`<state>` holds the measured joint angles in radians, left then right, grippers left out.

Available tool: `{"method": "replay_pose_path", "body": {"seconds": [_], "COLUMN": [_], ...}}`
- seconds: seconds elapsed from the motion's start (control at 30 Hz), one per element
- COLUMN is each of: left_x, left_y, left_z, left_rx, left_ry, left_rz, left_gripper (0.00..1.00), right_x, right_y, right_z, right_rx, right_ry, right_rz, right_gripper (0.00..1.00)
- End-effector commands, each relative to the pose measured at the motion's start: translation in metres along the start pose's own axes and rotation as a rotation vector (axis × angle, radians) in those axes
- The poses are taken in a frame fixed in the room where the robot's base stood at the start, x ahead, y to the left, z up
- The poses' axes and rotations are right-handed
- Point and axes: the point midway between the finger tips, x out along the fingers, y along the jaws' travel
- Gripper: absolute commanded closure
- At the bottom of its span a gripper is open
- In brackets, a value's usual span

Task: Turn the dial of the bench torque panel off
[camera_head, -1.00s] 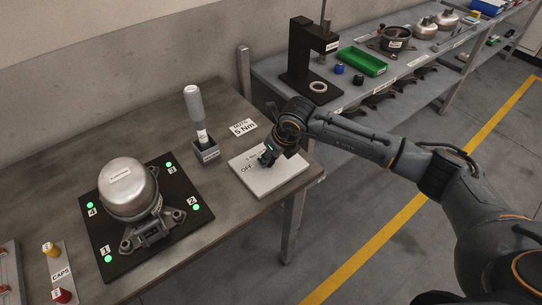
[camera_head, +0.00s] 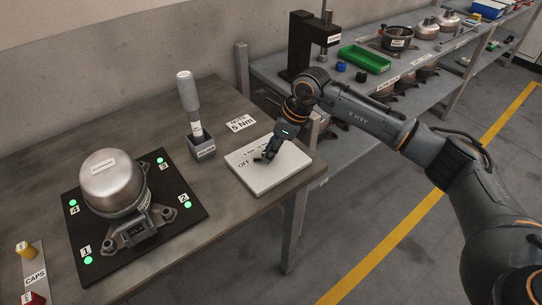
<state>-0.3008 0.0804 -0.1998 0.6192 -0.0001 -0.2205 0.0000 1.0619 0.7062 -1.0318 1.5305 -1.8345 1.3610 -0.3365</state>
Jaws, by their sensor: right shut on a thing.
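The bench torque panel (camera_head: 286,176) is a flat white plate near the right end of the grey table. An "OFF" label shows at its left side, and other print on its face is partly covered. My right gripper (camera_head: 266,157) points down at the middle of the panel, with its fingertips at the face. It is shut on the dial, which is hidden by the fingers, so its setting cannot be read. My left gripper is not in view.
A grey driver stands in a holder (camera_head: 202,148) left of the panel, by a "5 Nm" card (camera_head: 240,123). A compressor (camera_head: 114,184) sits on a black plate (camera_head: 84,242) with green lights. A shelf bench (camera_head: 283,77) stands behind my right arm.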

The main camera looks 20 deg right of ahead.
Motion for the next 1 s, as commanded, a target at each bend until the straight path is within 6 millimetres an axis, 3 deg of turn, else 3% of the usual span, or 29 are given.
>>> {"method": "replay_pose_path", "body": {"seconds": [0.23,0.8,0.83,0.9,1.0], "left_x": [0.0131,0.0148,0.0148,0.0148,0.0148], "left_y": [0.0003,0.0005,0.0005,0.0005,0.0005], "left_z": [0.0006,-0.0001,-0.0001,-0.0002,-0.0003], "left_rx": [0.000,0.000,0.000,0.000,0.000], "left_ry": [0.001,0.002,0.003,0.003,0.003], "left_rz": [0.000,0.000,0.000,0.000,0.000], "left_gripper": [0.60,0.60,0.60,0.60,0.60], "right_x": [0.0014,-0.0002,-0.0002,-0.0002,-0.0002], "right_y": [-0.0011,-0.0015,-0.0015,-0.0014,-0.0014], "right_z": [-0.0009,-0.0003,-0.0003,-0.0002,-0.0002], "right_rx": [-0.089,-0.119,-0.119,-0.119,-0.119], "right_ry": [0.002,0.002,0.002,0.002,0.002], "right_rz": [0.037,0.048,0.048,0.048,0.048], "right_gripper": [0.98,0.98,0.61,0.46,0.44]}}
